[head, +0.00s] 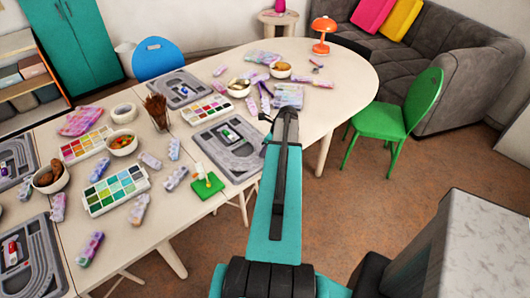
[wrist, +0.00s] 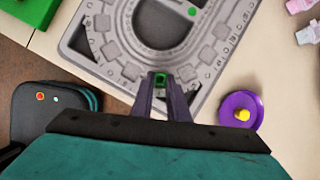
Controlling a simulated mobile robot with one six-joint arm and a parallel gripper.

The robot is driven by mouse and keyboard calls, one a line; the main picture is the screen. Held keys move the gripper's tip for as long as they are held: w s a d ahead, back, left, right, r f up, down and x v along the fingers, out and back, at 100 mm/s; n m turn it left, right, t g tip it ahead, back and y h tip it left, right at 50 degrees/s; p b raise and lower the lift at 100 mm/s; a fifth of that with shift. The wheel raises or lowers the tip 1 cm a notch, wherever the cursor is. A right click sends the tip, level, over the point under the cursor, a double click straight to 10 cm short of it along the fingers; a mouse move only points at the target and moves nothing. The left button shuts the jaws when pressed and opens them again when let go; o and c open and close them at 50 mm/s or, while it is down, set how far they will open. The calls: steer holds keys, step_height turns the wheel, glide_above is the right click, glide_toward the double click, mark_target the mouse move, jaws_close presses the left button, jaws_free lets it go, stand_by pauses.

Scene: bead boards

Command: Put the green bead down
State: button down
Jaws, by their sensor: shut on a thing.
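In the wrist view, my gripper (wrist: 160,82) is shut on a small green bead (wrist: 160,80) between its fingertips. The bead is over the near edge of a grey bead board (wrist: 105,55); I cannot tell the height of the bead above it. Another green bead (wrist: 192,12) shows on the board, inside its curved groove. In the head view, the grey board (head: 208,147) lies near the table's front edge, with my arm to its right. The fingertips and held bead are too small to make out there.
A purple disc with a yellow knob (wrist: 240,112) stands right of my gripper in the wrist view. A green block (head: 207,187) lies left of the board. Paint trays (head: 117,190), bowls (head: 121,142) and bead packs crowd the table (head: 335,90). Its right end is mostly clear.

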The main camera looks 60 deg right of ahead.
steer(key=shift+f, duration=0.45)
steer(key=c, duration=1.7)
jaws_free()
steer(key=shift+s+a+f, duration=0.1)
steer(key=shift+r, duration=0.4)
steer(key=shift+b+v, duration=1.85)
steer(key=shift+v, duration=4.25)
steer(key=shift+r, duration=0.1)
